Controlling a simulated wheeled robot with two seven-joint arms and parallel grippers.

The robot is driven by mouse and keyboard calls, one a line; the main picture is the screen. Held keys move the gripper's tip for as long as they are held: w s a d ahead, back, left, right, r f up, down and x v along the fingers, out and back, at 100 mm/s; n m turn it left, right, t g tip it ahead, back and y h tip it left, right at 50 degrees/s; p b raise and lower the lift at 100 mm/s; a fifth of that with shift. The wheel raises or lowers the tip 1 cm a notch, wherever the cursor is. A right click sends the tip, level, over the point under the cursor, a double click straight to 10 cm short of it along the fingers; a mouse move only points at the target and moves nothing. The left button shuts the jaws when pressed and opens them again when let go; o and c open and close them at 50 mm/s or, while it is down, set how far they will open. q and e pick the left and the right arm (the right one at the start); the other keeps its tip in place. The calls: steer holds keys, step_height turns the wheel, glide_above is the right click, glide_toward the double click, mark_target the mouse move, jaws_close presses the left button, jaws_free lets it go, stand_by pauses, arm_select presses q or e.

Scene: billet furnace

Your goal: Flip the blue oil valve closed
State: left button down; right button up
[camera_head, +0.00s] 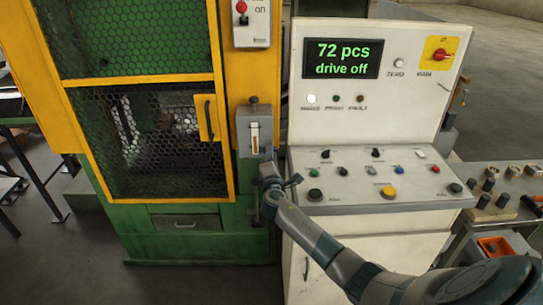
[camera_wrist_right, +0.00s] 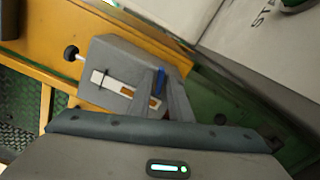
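A small blue piece, apparently the lever of the oil valve (camera_wrist_right: 160,78), shows in the right wrist view beside a grey box with a white gauge strip. It is at the fingertips of my right gripper (camera_wrist_right: 163,97), partly covered by the fingers; I cannot tell whether they touch it. In the head view my right gripper (camera_head: 268,176) is just below the grey box (camera_head: 243,133) on the machine's post, and the blue lever is hidden or too small to make out. Whether the fingers are open or shut is unclear. My left gripper is not in view.
A white control console (camera_head: 370,205) with buttons stands right of the machine; its screen (camera_head: 342,58) reads "72 pcs drive off". A yellow-framed mesh guard (camera_head: 160,140) is on the left. A side bench (camera_head: 510,190) with knobs is at the far right.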

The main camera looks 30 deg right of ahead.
jaws_close()
steer(key=m+b, duration=0.4)
steer(key=b, duration=0.1)
steer(key=shift+f, duration=0.35)
steer(key=shift+o, duration=2)
jaws_free()
